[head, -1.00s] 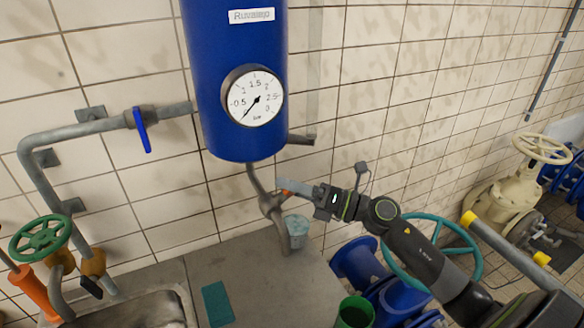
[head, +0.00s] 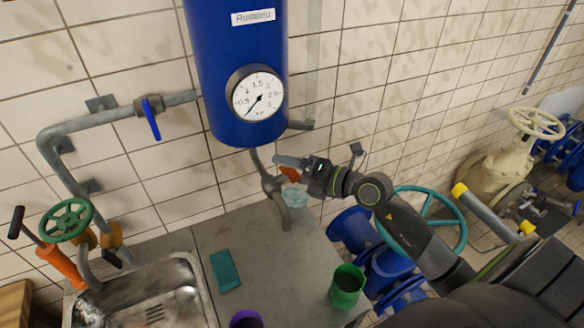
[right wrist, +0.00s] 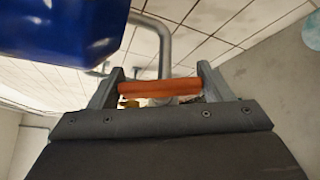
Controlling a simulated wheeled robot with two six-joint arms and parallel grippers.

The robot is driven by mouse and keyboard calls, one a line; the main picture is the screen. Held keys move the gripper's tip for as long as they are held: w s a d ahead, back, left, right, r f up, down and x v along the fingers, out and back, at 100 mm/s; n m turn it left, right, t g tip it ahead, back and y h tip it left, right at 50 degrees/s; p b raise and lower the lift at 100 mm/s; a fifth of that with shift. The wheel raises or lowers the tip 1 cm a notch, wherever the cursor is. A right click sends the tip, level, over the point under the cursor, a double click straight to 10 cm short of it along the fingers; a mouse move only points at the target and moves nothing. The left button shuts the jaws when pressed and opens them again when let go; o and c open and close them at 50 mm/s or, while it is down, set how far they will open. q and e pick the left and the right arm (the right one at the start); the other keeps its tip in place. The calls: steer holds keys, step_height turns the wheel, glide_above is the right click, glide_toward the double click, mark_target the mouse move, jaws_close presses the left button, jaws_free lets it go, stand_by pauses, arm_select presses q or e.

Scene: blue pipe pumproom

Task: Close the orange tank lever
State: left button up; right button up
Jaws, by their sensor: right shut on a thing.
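The orange lever (head: 290,174) sits on the grey pipe (head: 271,184) under the blue tank (head: 238,80). My right gripper (head: 288,163) reaches in from the right at the lever, below the tank. In the right wrist view the orange lever (right wrist: 160,86) lies crosswise between the two grey fingers, and the gripper (right wrist: 160,84) is shut on it. The fingers partly hide the lever in the head view. My left gripper is not in view.
A blue-handled valve (head: 152,120) is on the wall pipe at left. The counter (head: 255,250) carries a teal cloth (head: 226,270), a green cup (head: 347,286), a purple cup (head: 246,319) and a pale blue cup (head: 295,196). A sink (head: 150,300) is at lower left.

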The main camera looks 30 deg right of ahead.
steer(key=shift+m+h, duration=0.4)
stand_by(0.3)
steer(key=o, duration=1)
steer(key=shift+n+y, duration=0.7)
steer(key=shift+n+t+y, duration=0.3)
steer(key=shift+n+y, duration=0.1)
steer(key=shift+n, duration=0.1)
steer(key=shift+b, duration=0.35)
